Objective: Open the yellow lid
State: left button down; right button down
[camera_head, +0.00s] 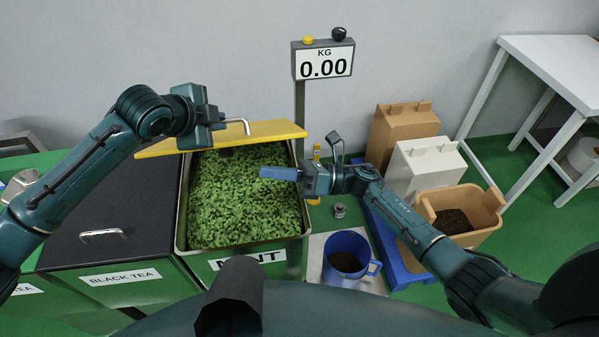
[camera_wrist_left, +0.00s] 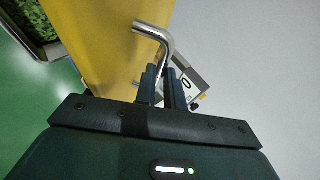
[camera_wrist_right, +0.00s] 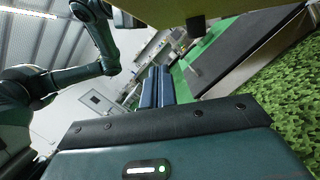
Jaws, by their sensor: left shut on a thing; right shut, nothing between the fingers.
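The yellow lid (camera_head: 222,139) is raised at the back of the mint bin (camera_head: 247,250), whose green leaves show below it. Its metal handle (camera_head: 240,122) also shows in the left wrist view (camera_wrist_left: 152,31). My left gripper (camera_head: 222,121) is shut on the handle, with its fingers (camera_wrist_left: 165,84) around one end of it. My right gripper (camera_head: 275,173) is shut and empty above the leaves, below and in front of the lid. In the right wrist view its fingers (camera_wrist_right: 156,86) are together, with the lid's underside (camera_wrist_right: 175,8) overhead.
The closed black tea lid (camera_head: 105,225) lies left of the mint bin. A scale display (camera_head: 323,60) reading 0.00 stands behind. A blue mug (camera_head: 348,254) with dark contents sits right of the bin. Boxes (camera_head: 402,128) and a tan container (camera_head: 462,220) stand further right.

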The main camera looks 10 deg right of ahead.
jog(key=shift+w+a+r, duration=0.2)
jog(key=shift+w+r, duration=0.4)
jog(key=shift+r, duration=0.3)
jog(key=shift+w+a+r, duration=0.2)
jog(key=shift+w+r, duration=0.4)
jog(key=shift+r, duration=0.25)
